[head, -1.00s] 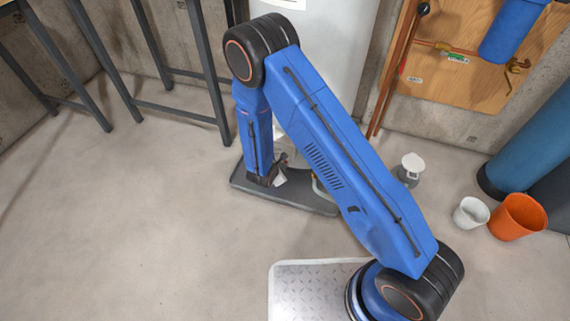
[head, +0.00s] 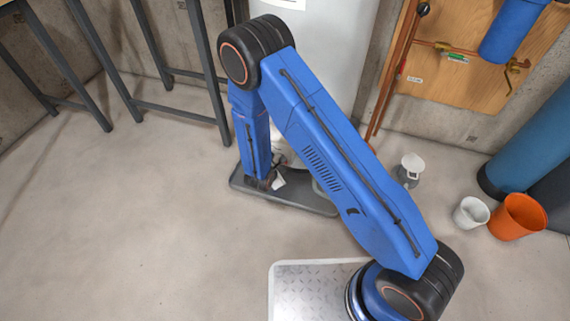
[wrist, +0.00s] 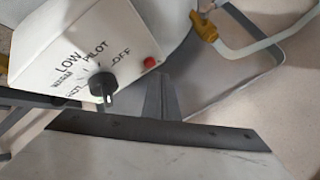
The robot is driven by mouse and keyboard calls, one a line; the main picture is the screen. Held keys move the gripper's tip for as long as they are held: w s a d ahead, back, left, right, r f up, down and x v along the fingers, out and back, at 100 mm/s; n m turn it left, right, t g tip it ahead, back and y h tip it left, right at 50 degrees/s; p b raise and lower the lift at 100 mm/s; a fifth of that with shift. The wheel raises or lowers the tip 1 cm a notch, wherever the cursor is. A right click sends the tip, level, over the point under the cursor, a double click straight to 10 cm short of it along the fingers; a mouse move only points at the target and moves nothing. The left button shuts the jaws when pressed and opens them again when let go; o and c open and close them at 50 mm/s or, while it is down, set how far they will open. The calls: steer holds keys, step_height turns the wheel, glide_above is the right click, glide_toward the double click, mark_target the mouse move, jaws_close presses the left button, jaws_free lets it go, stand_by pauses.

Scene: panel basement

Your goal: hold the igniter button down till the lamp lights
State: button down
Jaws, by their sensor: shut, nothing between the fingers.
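The igniter button (wrist: 150,62) is a small red button on the lower right of a white control box (wrist: 75,45) in the wrist view. A black knob (wrist: 103,87) with PILOT, LOW, HOT and OFF markings sits left of it. My gripper (wrist: 161,76) shows as a narrow grey wedge, shut and empty, its tips just below and right of the button in the picture. I cannot tell whether they touch it. In the head view my gripper (head: 265,183) is small and dark near the heater's base. I cannot make out a lamp.
The white tank (head: 335,70) stands in a dark tray (head: 300,202). A yellow pipe fitting (wrist: 204,27) is right of the box. A grey-white container (head: 409,170), white bucket (head: 471,212) and orange bucket (head: 518,216) stand to the right.

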steer(key=shift+s, duration=0.15)
steer(key=shift+s+a, duration=0.3)
steer(key=shift+s, duration=0.45)
steer(key=shift+s+a, duration=0.25)
steer(key=shift+s, duration=0.45)
steer(key=shift+s+a, duration=0.3)
steer(key=shift+s, duration=0.45)
